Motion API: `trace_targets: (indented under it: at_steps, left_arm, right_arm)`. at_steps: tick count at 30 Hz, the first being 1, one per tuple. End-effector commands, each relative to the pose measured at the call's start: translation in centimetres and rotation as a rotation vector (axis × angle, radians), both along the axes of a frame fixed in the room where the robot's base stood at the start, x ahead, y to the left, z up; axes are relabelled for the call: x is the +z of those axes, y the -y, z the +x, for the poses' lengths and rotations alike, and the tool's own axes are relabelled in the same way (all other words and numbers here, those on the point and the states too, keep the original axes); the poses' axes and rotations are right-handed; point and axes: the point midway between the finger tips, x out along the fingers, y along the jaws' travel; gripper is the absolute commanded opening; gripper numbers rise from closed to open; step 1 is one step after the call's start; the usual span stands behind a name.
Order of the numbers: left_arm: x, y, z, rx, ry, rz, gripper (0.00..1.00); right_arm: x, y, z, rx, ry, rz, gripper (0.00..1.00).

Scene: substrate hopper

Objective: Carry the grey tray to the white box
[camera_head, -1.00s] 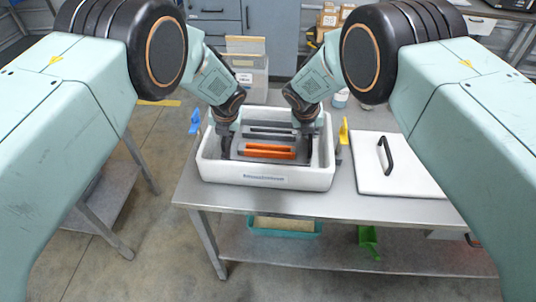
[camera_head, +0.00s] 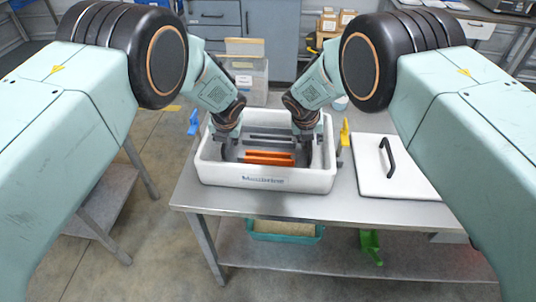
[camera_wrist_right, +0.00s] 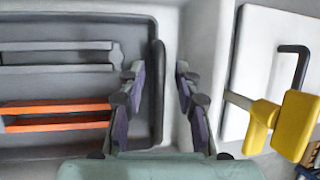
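The grey tray (camera_head: 240,153) is inside the white box (camera_head: 265,180) on the table, with grey bars and orange bars (camera_head: 268,158) in it. Its dark right rim (camera_wrist_right: 158,60) shows in the right wrist view. My right gripper (camera_head: 307,150) is at the tray's right end, inside the box. In the right wrist view its fingers (camera_wrist_right: 158,105) are apart, one on each side of that rim, with a gap visible. My left gripper (camera_head: 226,150) is at the tray's left end; its fingers are too small to tell their opening.
A white lid (camera_head: 375,178) with a black handle lies on the table (camera_head: 250,203) right of the box. A yellow tool (camera_head: 345,133) stands by the box's right side, a blue one (camera_head: 194,123) by its left. A clear bin (camera_head: 248,75) stands behind.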

Motion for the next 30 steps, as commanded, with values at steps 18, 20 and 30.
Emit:
trace_targets:
  at_steps: [18,20,30]
  left_arm:
    - [5.6,0.8,-2.4,-0.001,0.002,0.0,0.33]
    - [6.1,0.9,-2.7,0.0,0.001,0.0,0.33]
    - [6.8,1.0,-3.1,0.0,0.0,-0.001,0.33]
  right_arm:
    - [0.0,0.0,0.0,-0.001,0.0,0.0,0.33]
    - [0.0,0.0,0.0,-0.001,0.0,0.0,0.33]
    - [1.6,-0.4,-0.5,0.002,0.001,-0.002,0.33]
